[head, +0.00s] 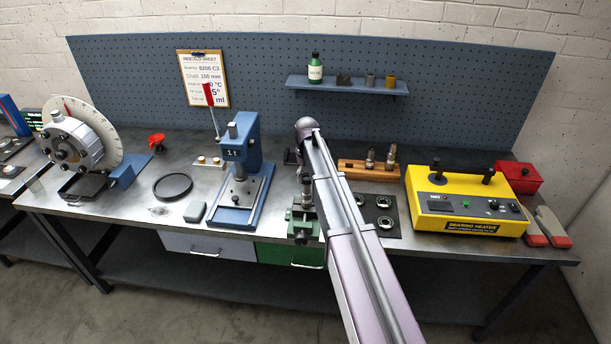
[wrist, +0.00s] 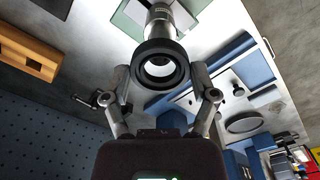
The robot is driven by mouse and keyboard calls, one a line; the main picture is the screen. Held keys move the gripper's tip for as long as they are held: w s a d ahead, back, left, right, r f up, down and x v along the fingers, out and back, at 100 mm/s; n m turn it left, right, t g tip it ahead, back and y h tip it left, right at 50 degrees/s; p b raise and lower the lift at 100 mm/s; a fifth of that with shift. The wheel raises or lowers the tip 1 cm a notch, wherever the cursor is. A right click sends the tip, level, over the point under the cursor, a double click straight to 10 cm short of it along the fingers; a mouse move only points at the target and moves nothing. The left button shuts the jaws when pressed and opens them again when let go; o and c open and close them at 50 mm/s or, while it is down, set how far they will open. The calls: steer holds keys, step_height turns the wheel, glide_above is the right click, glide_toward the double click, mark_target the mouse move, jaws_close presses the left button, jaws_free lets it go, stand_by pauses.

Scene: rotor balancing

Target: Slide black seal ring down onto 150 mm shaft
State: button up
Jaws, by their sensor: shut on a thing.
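The black seal ring (wrist: 137,70) is between the two fingers of my gripper (wrist: 161,75) in the wrist view, and the gripper is shut on it. The 150 mm shaft (wrist: 163,17) is a silver stepped cylinder right behind the ring. A bright round end shows through the ring's opening. The ring looks roughly lined up with the shaft, but I cannot tell whether it is around the shaft or just above it. In the head view the shaft (head: 306,193) stands upright in a green vise (head: 303,228). My arm hides the ring and gripper there.
A blue press (head: 243,160) stands left of the vise. A round black dish (head: 173,186) lies farther left. A black mat (head: 393,229) with several bearings, a wooden block (head: 350,170) and a yellow bearing heater (head: 465,203) are to the right.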

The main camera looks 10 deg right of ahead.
mark_target(307, 186)
steer(key=shift+f+b, duration=2.85)
steer(key=o, duration=0.9)
steer(key=shift+r, duration=0.1)
step_height(307, 186, up, 9)
steer(key=p, duration=0.9)
steer(key=shift+s, duration=0.1)
steer(key=s+f+m+b, duration=0.1)
steer(key=s+f+b, duration=0.1)
steer(key=s, duration=0.7)
steer(key=s+f+m+b, duration=0.2)
steer(key=s+f+b, duration=0.1)
steer(key=s, duration=0.7)
steer(key=s+f+m+b, duration=0.2)
steer(key=s, duration=0.8)
steer(key=shift+a+f, duration=0.15)
steer(key=shift+f, duration=0.15)
